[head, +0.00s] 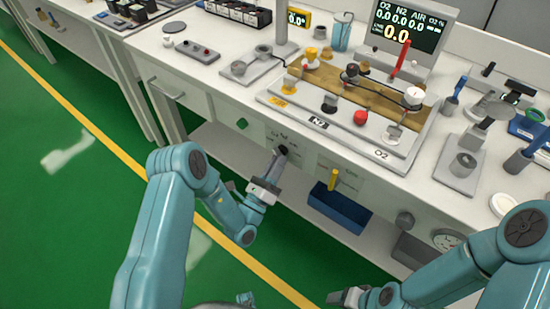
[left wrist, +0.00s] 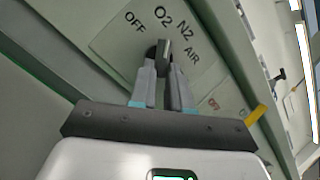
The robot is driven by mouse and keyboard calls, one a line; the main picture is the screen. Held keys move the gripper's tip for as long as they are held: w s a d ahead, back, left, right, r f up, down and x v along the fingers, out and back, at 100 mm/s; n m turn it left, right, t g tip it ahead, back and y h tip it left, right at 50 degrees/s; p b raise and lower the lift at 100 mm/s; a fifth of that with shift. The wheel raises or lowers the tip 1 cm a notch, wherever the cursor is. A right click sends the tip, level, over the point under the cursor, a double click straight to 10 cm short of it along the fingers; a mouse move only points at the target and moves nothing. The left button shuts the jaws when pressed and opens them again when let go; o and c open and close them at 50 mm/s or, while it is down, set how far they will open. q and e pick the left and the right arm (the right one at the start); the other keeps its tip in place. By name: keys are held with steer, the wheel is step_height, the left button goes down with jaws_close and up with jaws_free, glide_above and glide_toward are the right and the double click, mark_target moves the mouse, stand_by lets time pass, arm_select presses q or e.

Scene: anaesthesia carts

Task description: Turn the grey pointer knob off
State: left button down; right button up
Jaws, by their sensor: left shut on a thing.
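The grey pointer knob (left wrist: 164,50) sits on a pale label plate (left wrist: 118,42) marked OFF, O2, N2 and AIR, on the cart's front. In the left wrist view my left gripper (left wrist: 165,72) has a finger on each side of the knob and is shut on it. The knob's upper end points roughly toward the O2 mark, away from OFF; its lower part is hidden between the fingers. In the head view the left gripper (head: 279,156) reaches the front panel and the knob is mostly hidden. My right gripper (head: 346,297) is low at the bottom edge; its jaw opening is unclear.
A yellow handle (head: 333,180) and a blue bin (head: 340,207) are to the right. The worktop above carries a gas panel (head: 385,150) and display (head: 410,30). Green floor at left is open.

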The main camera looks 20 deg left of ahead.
arm_select(q)
steer(key=n+y, duration=0.1)
steer(key=n+y+p, duration=0.1)
steer(key=n, duration=0.1)
steer(key=r+n+y+p, duration=0.1)
steer(key=n, duration=0.1)
steer(key=shift+d+r, duration=0.1)
steer(key=shift+d, duration=0.15)
steer(key=n+y+p, duration=0.1)
steer(key=n+p, duration=0.1)
steer(key=p, duration=0.1)
steer(key=n+y+p, duration=0.1)
steer(key=n+p, duration=0.1)
steer(key=p, duration=0.1)
steer(key=r+n+g+y+p, duration=0.1)
steer(key=n+p, duration=0.1)
steer(key=p, duration=0.2)
steer(key=shift+d, duration=0.1)
steer(key=shift+f+n+p, duration=0.3)
steer(key=shift+n+p, duration=0.2)
steer(key=shift+p, duration=0.3)
